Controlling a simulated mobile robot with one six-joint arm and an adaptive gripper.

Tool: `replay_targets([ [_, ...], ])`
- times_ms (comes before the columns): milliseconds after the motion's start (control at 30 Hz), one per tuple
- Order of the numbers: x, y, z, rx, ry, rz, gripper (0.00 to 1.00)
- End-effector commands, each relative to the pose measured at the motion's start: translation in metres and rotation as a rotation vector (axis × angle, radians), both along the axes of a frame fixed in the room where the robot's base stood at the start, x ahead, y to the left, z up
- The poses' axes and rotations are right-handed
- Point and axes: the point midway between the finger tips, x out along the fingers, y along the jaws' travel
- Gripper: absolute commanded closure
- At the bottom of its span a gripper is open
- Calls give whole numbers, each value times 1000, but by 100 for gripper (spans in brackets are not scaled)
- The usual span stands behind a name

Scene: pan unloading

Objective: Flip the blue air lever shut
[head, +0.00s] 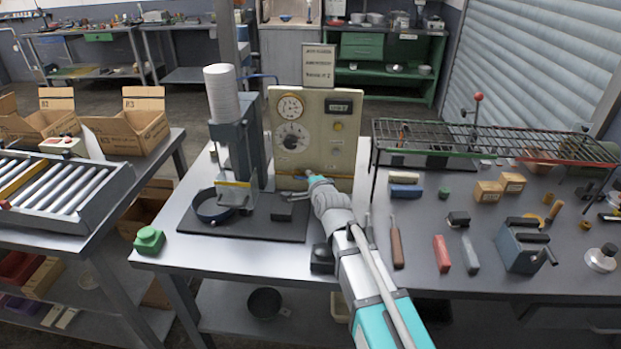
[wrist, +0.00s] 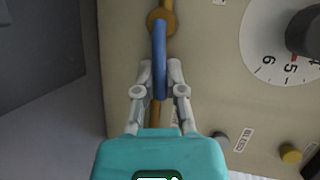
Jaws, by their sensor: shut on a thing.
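The blue air lever (wrist: 160,62) hangs from a round brass fitting (wrist: 161,20) on the beige control panel (wrist: 215,85). In the wrist view it runs up and down the picture, in line with the brass pipe (wrist: 181,117) behind it. My gripper (wrist: 160,92) has its two fingers closed on the lower end of the lever, one on each side. In the head view, my gripper (head: 309,175) is at the lower part of the panel (head: 337,137), and my arm and gripper hide the lever there.
The panel carries a gauge (head: 290,107) and a dial (head: 292,135); the dial also shows in the wrist view (wrist: 262,58). A yellow knob (wrist: 290,153) is at lower right there. A press (head: 238,150) stands left of the panel, a wire rack (head: 490,145) to the right.

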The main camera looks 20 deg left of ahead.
Motion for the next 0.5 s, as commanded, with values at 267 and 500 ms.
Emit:
replay_targets([
  [267,0,1,1,-16,-4,0,100],
  [500,-1,2,5,-78,-19,1,100],
])
